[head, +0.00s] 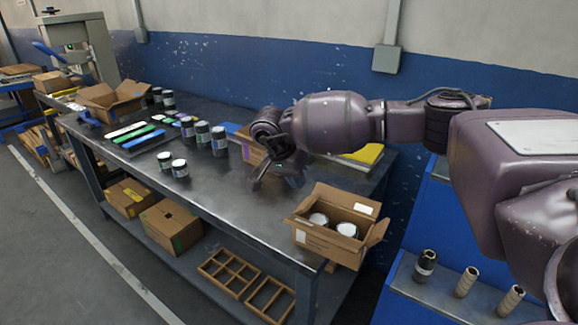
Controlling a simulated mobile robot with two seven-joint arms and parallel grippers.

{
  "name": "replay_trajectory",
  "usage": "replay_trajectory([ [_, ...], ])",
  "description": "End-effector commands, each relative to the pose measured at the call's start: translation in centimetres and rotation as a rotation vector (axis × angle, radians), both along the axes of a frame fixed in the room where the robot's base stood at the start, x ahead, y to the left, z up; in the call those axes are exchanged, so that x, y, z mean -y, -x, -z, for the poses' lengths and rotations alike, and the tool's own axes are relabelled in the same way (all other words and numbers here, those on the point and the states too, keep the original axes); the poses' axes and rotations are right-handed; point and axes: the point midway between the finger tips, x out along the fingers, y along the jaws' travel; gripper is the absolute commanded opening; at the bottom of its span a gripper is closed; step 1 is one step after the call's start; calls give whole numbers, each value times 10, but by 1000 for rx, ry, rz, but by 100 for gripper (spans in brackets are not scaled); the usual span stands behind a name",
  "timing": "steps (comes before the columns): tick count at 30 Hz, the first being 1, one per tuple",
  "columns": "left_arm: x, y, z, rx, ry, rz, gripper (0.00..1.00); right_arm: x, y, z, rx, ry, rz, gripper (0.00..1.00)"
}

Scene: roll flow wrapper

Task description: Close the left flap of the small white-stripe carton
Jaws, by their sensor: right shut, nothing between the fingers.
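The small carton with white patches (327,244) stands open at the near right end of the dark workbench. I take it as the white-stripe carton; a stripe is hard to make out. Two white-lidded jars (346,229) sit inside. Its right flap (377,233) sticks outward, and a back flap (347,200) with a white patch stands up. The left flap (304,208) appears to lean outward. My right gripper (256,184) is shut and empty, low over the bench, left of and behind the carton, apart from it. My left gripper is not in view.
Several jars (219,141) stand mid-bench, left of my right gripper. A carton with a purple mark (248,150) is partly hidden behind that gripper. A larger open carton (112,100) is at the far left. Bare bench (225,185) lies left of the small carton.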

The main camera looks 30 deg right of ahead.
Motion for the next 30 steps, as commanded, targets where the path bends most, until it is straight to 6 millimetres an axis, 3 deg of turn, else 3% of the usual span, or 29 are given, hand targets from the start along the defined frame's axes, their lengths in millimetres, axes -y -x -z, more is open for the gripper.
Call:
replay_trajectory([
  [10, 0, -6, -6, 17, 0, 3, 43, 9, 21, 23, 1, -1, 0, 0],
  [30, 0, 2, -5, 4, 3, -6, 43, 11, 25, 23, 46, -21, 0, 0],
])
